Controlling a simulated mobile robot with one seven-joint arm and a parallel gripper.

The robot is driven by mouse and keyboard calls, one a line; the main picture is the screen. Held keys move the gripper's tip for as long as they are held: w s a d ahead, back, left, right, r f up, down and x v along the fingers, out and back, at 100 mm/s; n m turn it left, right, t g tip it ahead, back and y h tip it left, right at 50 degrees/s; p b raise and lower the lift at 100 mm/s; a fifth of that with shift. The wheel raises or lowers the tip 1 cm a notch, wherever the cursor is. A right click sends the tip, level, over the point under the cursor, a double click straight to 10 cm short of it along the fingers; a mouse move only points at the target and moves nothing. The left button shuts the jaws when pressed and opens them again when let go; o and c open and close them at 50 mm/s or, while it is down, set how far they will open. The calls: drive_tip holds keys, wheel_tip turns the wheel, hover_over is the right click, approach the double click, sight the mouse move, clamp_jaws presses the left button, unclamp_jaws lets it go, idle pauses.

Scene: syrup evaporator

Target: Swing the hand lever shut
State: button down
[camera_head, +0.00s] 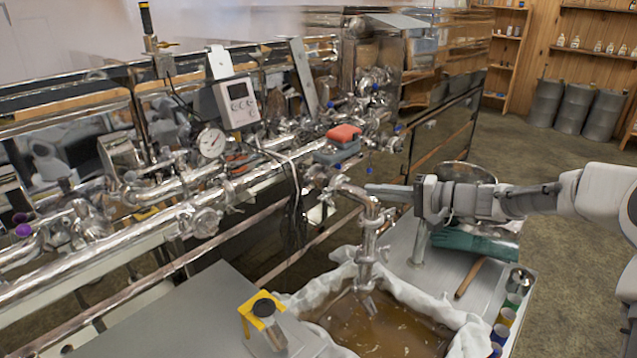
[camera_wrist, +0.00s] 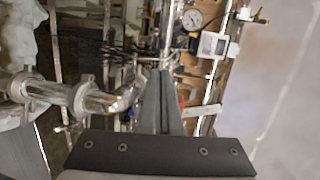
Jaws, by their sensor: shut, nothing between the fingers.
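My gripper (camera_head: 378,190) reaches in from the right in the head view. Its fingers are together and empty, with the tips close to the elbow of a steel draw-off pipe (camera_head: 369,240). Whether they touch it cannot be told. In the wrist view the shut fingers (camera_wrist: 165,75) point at the pipework, with the elbow pipe (camera_wrist: 100,100) to their left. A thin metal piece (camera_head: 327,199) beside the elbow may be the hand lever, but this is unclear. A vertical black-gripped handle (camera_head: 146,18) stands far off at the upper left.
A cloth-lined tub of brown liquid (camera_head: 380,330) is under the pipe. A red and grey block (camera_head: 344,137), a dial gauge (camera_head: 211,142) and a control box (camera_head: 236,103) sit along the pipework.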

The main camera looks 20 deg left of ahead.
sight(308, 181)
drive_tip(key=p+x, duration=0.3)
drive_tip(key=x, duration=1)
drive_tip(key=shift+a+r, duration=0.15)
drive_tip(key=shift+a, duration=0.25)
drive_tip(key=shift+s, duration=0.1)
drive_tip(key=a+b, duration=0.2)
drive_tip(key=b, duration=0.2)
drive_tip(key=shift+s+a, duration=0.1)
drive_tip(key=shift+a, duration=0.2)
drive_tip(key=shift+a+b, duration=0.2)
drive_tip(key=shift+b, duration=0.15)
drive_tip(key=shift+r, duration=0.1)
